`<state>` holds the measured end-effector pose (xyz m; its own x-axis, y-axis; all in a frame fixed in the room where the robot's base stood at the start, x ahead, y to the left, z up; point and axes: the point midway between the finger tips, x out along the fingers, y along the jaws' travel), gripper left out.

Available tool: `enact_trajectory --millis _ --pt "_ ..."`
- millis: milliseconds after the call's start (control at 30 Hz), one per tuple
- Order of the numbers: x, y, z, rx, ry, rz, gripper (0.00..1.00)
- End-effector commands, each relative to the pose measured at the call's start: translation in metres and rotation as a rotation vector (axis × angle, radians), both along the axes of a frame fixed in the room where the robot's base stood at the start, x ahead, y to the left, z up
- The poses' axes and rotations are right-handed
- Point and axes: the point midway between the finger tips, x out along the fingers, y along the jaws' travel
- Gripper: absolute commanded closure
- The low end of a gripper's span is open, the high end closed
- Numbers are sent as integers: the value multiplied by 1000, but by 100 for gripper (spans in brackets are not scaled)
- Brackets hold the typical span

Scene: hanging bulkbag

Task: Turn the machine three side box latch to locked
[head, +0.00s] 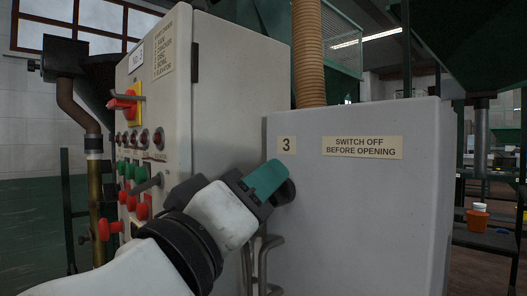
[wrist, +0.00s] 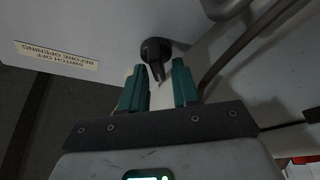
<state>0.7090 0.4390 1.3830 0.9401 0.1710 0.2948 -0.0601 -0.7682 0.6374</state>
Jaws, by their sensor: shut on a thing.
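The side box latch is a black round knob with a short lever, on the grey side box face below the "3" label. In the head view the latch (head: 289,191) is partly covered by my gripper (head: 268,180). In the wrist view the latch (wrist: 155,48) is clear, its lever pointing down the picture between the teal fingers. My gripper (wrist: 158,82) is shut on the latch at its lever. The side box (head: 370,215) carries a sign reading "SWITCH OFF BEFORE OPENING" (head: 362,147). I cannot tell whether the latch is locked.
A control panel (head: 150,100) with a red switch and several buttons stands close on the left. Bent metal bars (head: 262,262) run below the latch, near my arm. A ribbed hose (head: 308,55) rises behind the box.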

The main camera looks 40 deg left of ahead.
Motion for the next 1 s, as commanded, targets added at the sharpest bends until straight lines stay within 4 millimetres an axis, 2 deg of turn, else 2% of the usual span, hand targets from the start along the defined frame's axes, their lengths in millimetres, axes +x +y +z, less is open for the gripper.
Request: enact_trajectory --millis 33,600,1000 --pt "0 1 7 -48 5 1 100" --pt "0 4 3 -578 47 2 100" --pt "0 4 -5 -824 65 2 100"
